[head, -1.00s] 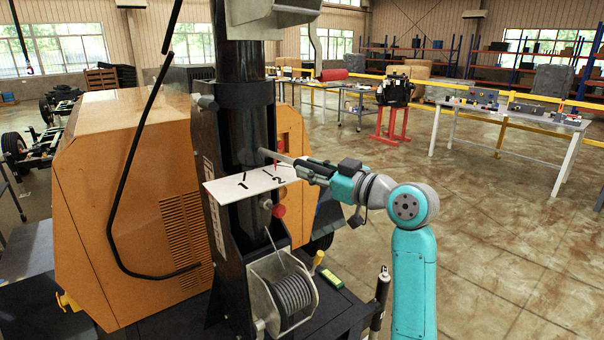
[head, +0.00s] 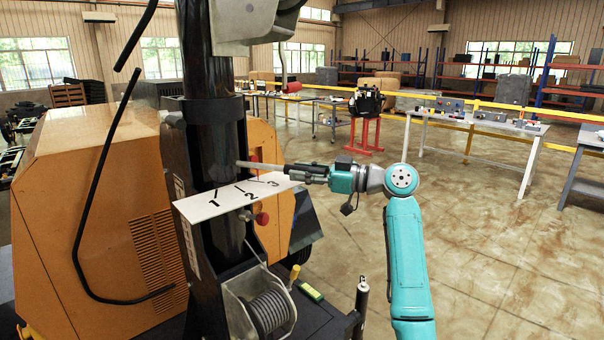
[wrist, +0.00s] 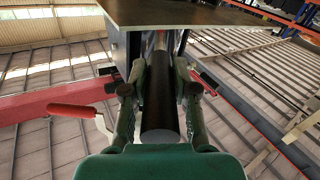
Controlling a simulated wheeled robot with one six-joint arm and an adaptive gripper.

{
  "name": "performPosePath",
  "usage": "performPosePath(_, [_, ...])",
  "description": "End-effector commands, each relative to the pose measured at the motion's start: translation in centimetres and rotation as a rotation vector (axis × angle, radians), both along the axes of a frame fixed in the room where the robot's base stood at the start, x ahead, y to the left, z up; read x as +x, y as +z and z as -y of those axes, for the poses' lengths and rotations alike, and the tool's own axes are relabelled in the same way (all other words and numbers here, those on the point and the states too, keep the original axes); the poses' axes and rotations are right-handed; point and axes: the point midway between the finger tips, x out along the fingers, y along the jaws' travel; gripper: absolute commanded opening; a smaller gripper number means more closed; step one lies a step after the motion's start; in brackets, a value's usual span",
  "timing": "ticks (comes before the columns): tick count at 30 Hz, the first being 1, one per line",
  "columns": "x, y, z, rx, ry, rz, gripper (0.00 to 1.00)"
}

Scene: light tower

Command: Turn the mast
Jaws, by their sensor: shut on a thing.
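The mast (head: 214,135) is a thick black upright column in the head view. A pale bar (head: 262,166) sticks out of its side to the right, just above a white plate (head: 232,201) marked 1, 2 and 3. In the wrist view a dark round bar (wrist: 158,95) lies between both fingers of my gripper (wrist: 159,75). Where the bar meets the mast is unclear in that view.
An orange housing (head: 90,200) stands left of the mast. Below the plate are a red knob (head: 262,218) and a cable winch (head: 266,311). A black bent rod (head: 92,210) hangs at left. Open floor (head: 490,250) lies to the right.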

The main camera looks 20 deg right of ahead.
Motion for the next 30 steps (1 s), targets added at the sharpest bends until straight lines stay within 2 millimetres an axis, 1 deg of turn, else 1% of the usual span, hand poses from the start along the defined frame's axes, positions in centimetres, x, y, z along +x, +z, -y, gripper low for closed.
performPosePath(7, [0.0,-0.1,-0.1,0.001,0.000,-0.002,0.00])
performPosePath(8, [0.0,-0.1,-0.1,0.001,0.000,-0.002,0.30])
performPosePath(9, [0.0,-0.1,-0.1,0.001,0.000,-0.002,0.40])
performPosePath(10, [0.0,-0.1,-0.1,0.001,0.000,-0.002,0.48])
performPosePath(11, [0.0,-0.1,-0.1,0.001,0.000,-0.002,0.53])
performPosePath(19, [0.0,0.0,0.0,0.000,-0.001,-0.001,0.53])
performPosePath(23, [-0.3,0.0,0.4,0.000,-0.002,-0.001,0.53])
performPosePath(26, [-1.1,0.0,1.4,-0.001,-0.004,-0.001,0.53])
performPosePath(30, [-2.9,-0.1,3.4,0.000,-0.004,-0.002,0.53])
